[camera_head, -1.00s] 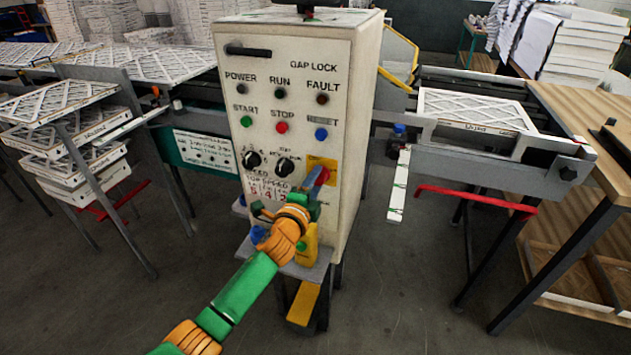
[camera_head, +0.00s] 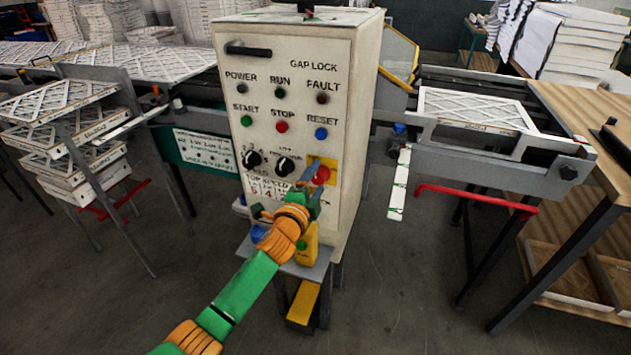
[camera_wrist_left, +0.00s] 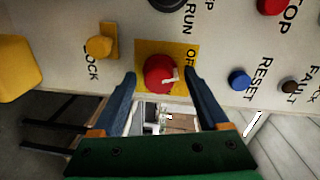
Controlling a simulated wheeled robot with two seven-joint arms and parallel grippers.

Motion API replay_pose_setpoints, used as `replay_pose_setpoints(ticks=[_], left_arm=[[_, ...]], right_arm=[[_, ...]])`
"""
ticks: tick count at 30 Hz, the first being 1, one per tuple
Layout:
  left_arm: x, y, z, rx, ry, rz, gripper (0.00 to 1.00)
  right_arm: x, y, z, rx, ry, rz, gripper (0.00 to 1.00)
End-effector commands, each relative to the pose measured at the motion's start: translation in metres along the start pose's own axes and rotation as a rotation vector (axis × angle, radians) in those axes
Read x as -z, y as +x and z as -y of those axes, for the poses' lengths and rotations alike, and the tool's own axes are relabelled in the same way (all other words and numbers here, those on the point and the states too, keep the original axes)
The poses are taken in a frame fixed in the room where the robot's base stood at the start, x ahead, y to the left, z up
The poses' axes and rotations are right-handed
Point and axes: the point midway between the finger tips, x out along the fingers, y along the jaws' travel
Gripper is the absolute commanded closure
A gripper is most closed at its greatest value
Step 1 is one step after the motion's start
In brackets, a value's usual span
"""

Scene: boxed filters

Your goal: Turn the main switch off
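The main switch is a red round knob (camera_head: 322,175) on a yellow plate (camera_head: 331,163), low on the right of the control cabinet's front. In the left wrist view the red knob (camera_wrist_left: 158,74) has a small white mark pointing to the right and sits on its yellow plate (camera_wrist_left: 150,46). My left gripper (camera_head: 312,172) is at the switch, partly covering it in the head view. In the left wrist view its blue fingers (camera_wrist_left: 160,76) are open, one on each side of the knob, with gaps visible. My right gripper is not in view.
The cabinet (camera_head: 365,110) has a stop button (camera_head: 281,126), a reset button (camera_head: 321,133) and black dials (camera_head: 285,165) close above the gripper. A grey shelf (camera_head: 310,270) with a yellow item (camera_head: 307,245) lies below. A red rail (camera_head: 470,197) stands to the right.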

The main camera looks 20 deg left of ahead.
Motion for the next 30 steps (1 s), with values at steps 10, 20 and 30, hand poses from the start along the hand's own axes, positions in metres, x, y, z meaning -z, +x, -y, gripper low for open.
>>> replay_pose_setpoints(ticks=[10, 20, 30], left_arm=[[0.0, -0.006, 0.0, 0.0, 0.001, 0.0, 0.24], [-0.001, -0.059, -0.002, -0.002, 0.002, 0.0, 0.24], [0.0, -0.071, 0.0, -0.001, 0.001, 0.0, 0.24]], right_arm=[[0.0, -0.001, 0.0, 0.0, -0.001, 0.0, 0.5], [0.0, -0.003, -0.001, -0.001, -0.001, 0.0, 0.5], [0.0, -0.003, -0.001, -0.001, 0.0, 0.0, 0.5]])
